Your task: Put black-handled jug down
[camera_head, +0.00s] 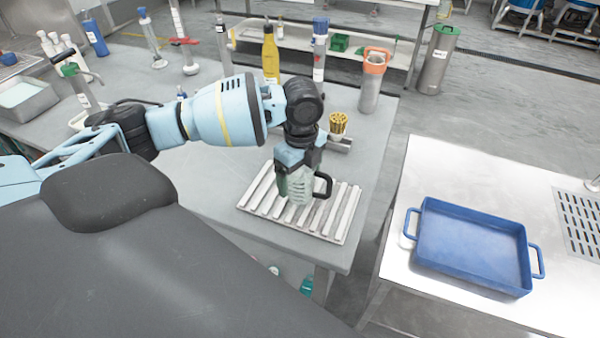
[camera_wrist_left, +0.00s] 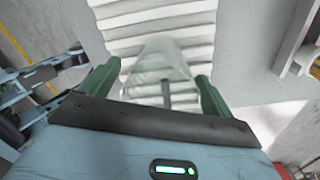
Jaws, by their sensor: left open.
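The black-handled jug (camera_head: 326,187) is at the slatted rack (camera_head: 255,203) on the grey table. Only its black handle shows clearly in the head view, to the right of my gripper. My left gripper (camera_head: 298,184) points down over the rack, with its fingers around the jug's place. In the left wrist view, the clear body of the jug (camera_wrist_left: 165,65) shows between the two green fingers of my open left gripper (camera_wrist_left: 160,82). Gaps show on both sides of it. The jug's base is hard to make out. My right gripper is out of view.
A blue tray (camera_head: 470,248) sits on the metal table at the right. A cup of yellow sticks (camera_head: 338,124), an orange-topped cylinder (camera_head: 372,80) and a yellow bottle (camera_head: 270,58) stand behind the rack. A floor gap separates the two tables.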

